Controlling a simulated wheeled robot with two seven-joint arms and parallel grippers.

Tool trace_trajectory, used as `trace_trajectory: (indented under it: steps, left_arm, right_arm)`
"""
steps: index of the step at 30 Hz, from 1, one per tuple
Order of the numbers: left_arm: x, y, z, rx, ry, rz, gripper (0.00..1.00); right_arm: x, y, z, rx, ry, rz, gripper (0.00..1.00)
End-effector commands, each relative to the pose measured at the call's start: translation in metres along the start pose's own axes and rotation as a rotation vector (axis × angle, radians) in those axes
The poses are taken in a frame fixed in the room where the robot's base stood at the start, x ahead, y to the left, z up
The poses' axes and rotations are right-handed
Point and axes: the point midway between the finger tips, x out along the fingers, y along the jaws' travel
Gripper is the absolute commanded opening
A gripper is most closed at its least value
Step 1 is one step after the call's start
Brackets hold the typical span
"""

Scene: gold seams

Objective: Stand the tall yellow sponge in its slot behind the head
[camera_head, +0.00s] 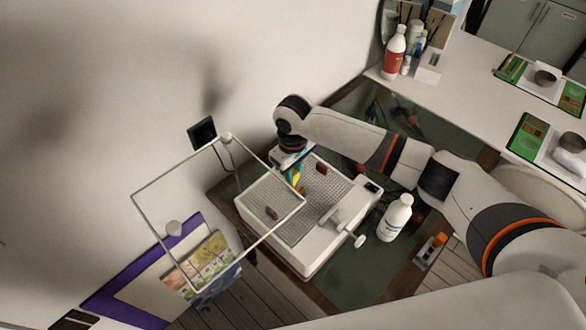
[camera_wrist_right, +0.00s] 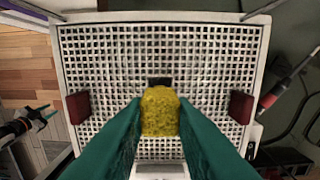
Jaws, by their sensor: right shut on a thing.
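My right gripper (camera_head: 297,177) is over the white machine's mesh bed, shut on the yellow sponge (camera_head: 292,178). In the right wrist view its teal fingers (camera_wrist_right: 160,118) press the sponge (camera_wrist_right: 160,110) from both sides. A dark slot (camera_wrist_right: 160,82) shows in the mesh just past the sponge's upper edge. I cannot tell how high the sponge's hidden lower end is. The white mesh tray (camera_wrist_right: 100,55) has a red block at the left (camera_wrist_right: 78,107) and one at the right (camera_wrist_right: 240,106). A black part with teal tips (camera_wrist_right: 22,126), possibly my left gripper, shows at the left edge.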

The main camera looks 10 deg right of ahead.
Motion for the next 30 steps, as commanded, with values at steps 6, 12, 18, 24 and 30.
trace_trajectory:
  steps: [6, 12, 18, 24, 30]
  left_arm:
    - [0.002, 0.000, 0.000, 0.000, 0.000, 0.000, 0.36]
    - [0.003, 0.000, 0.000, 0.001, 0.000, 0.000, 0.36]
    - [0.004, -0.001, 0.000, 0.001, 0.000, -0.001, 0.36]
    - [0.005, -0.001, 0.000, 0.001, 0.000, -0.001, 0.36]
    - [0.006, -0.001, 0.000, 0.001, 0.000, 0.000, 0.36]
  right_arm:
    - [0.004, 0.000, 0.000, 0.000, 0.000, 0.000, 0.01]
    - [0.007, 0.000, 0.000, 0.000, 0.000, 0.000, 0.01]
    - [0.010, 0.000, 0.000, 0.000, 0.000, 0.000, 0.01]
    - [0.013, 0.000, 0.000, 0.000, 0.000, 0.000, 0.01]
    - [0.016, 0.000, 0.000, 0.000, 0.001, 0.000, 0.01]
